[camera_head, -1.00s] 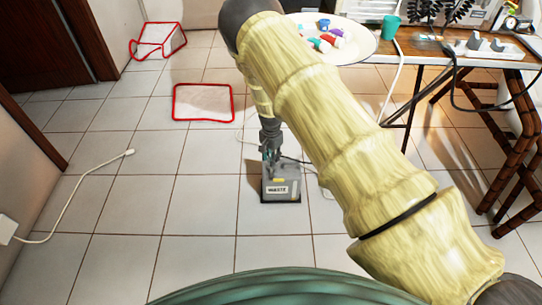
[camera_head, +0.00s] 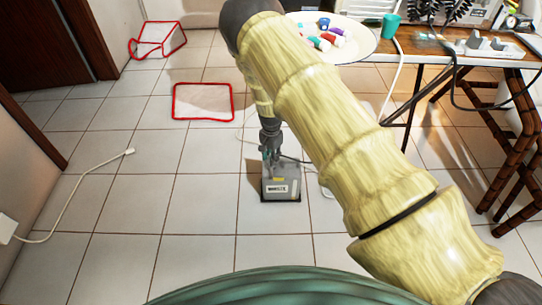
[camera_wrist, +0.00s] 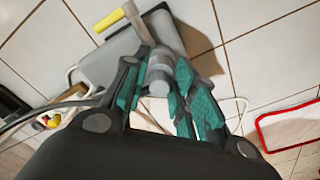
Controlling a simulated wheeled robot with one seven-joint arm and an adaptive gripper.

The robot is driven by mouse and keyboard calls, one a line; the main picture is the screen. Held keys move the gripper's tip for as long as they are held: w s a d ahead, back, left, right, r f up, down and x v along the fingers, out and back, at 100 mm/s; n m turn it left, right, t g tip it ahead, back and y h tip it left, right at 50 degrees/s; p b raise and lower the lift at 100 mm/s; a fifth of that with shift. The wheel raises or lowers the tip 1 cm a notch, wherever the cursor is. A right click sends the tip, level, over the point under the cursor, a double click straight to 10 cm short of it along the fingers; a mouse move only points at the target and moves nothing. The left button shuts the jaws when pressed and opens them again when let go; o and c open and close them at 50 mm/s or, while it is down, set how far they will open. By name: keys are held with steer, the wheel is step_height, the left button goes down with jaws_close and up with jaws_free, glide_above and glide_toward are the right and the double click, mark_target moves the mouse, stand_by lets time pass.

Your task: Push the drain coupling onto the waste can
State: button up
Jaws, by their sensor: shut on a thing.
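The waste can (camera_head: 281,188) is a grey box with a white label, standing on the tiled floor in the head view. In the wrist view its grey body (camera_wrist: 108,62) lies beyond my fingers, with a yellow-ended lever or handle (camera_wrist: 110,19) at it. My gripper (camera_wrist: 161,66) has teal fingers shut on a grey cylindrical piece, the drain coupling (camera_wrist: 158,84). In the head view my gripper (camera_head: 270,158) points down at the can's back left top. The coupling's far end is close to the can; I cannot tell whether it is seated on a port.
A dark hose (camera_wrist: 45,112) runs at the left of the wrist view. A red-edged mat (camera_head: 203,101) lies on the floor behind. A table (camera_head: 470,58) with cables and a round tray (camera_head: 357,46) stands at the right. A white cable (camera_head: 82,190) lies left. Floor around the can is mostly clear.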

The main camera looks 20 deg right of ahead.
steer(key=shift+f, duration=0.2)
steer(key=o, duration=1)
steer(key=shift+r, duration=3.75)
steer(key=shift+s, duration=0.1)
